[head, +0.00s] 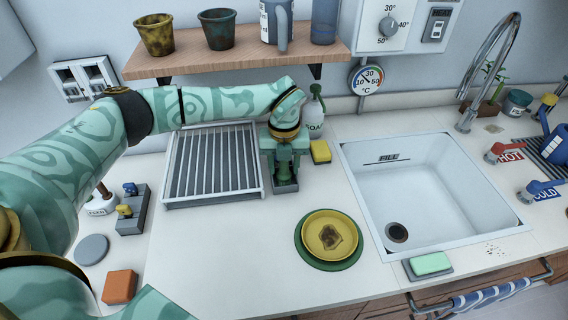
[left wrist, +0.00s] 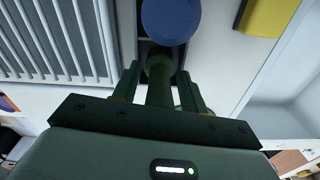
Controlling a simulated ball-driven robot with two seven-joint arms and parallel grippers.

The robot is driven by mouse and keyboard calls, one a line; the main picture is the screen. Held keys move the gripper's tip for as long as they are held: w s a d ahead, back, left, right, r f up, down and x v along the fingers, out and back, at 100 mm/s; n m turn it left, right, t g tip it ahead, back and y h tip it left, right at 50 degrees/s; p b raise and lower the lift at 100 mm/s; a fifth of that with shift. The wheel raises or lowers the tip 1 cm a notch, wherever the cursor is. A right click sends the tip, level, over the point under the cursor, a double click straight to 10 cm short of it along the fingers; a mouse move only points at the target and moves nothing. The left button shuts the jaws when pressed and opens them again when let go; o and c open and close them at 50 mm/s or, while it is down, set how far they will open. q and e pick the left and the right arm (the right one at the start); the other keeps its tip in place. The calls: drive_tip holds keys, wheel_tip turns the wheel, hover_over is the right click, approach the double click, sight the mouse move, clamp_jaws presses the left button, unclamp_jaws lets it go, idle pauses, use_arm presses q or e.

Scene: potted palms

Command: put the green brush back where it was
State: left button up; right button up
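The green brush (left wrist: 159,80) shows in the left wrist view as an upright dark green handle between the fingers of my left gripper (left wrist: 158,92). In the head view my left gripper (head: 286,160) points down, right of the ribbed rack, and its fingers flank the handle. A dark grey holder (head: 286,187) shows on the counter just under and in front of the fingers. The brush's lower end is hidden, so I cannot tell whether it touches the holder. A round blue top (left wrist: 170,20) is close behind the handle. My right gripper is not in view.
The ribbed rack (head: 214,163) is close on the left, and a yellow sponge (head: 320,151) and soap bottle (head: 315,115) on the right. A yellow plate (head: 318,225) stands in front, left of the sink (head: 430,178). A shelf (head: 235,62) overhangs behind. The front counter middle is clear.

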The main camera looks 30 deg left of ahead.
use_arm(q)
wheel_tip(320, 180, up, 8)
drive_tip(key=shift+f+p, duration=0.1)
drive_tip(key=shift+p, duration=0.65)
